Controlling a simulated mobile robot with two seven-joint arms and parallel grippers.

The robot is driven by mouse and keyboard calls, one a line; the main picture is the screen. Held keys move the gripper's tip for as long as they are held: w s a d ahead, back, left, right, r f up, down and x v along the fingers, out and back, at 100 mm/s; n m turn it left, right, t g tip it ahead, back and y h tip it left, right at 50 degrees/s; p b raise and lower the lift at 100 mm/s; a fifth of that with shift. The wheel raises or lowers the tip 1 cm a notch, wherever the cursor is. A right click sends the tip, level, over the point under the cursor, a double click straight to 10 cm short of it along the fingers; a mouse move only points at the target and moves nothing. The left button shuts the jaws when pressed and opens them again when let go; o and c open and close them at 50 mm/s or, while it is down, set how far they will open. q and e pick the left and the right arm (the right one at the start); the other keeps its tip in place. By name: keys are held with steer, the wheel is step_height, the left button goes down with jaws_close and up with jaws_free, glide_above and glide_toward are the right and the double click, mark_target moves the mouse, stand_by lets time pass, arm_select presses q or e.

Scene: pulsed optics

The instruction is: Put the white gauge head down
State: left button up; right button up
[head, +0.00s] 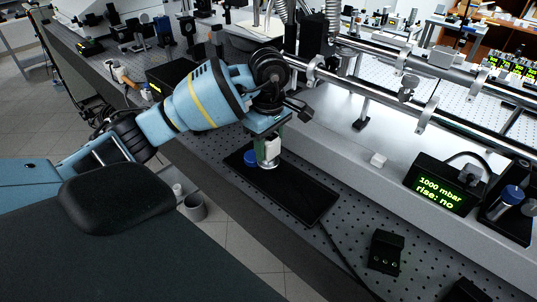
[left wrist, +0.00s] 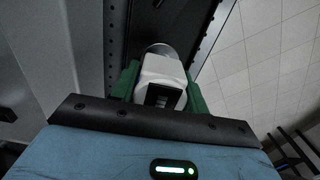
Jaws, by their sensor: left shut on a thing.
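The white gauge head (head: 271,149) is upright between the green fingers of my left gripper (head: 267,141), which is shut on it and points down. Its lower metal end is at or just above a black mat (head: 304,205); I cannot tell whether they touch. In the left wrist view the white body of the gauge head (left wrist: 163,68) sits between the two green fingers, with a dark socket facing the camera and a round clear or metal end beyond. My right gripper is not in view.
A display (head: 438,187) reads "1000 mbar, rise: no". Steel pipes (head: 430,80) run above. The mat's front half is clear.

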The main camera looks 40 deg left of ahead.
mark_target(269, 155)
arm_select(q)
step_height(269, 155, down, 3)
steer(key=shift+f, duration=0.15)
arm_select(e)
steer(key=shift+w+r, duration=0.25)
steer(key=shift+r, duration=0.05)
arm_select(q)
steer(key=shift+f, duration=0.2)
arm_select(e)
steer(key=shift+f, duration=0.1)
arm_select(q)
steer(key=o, duration=1.3)
steer(key=shift+r, duration=0.2)
step_height(269, 155, up, 12)
steer(key=shift+f+p, duration=0.1)
steer(key=shift+p, duration=0.5)
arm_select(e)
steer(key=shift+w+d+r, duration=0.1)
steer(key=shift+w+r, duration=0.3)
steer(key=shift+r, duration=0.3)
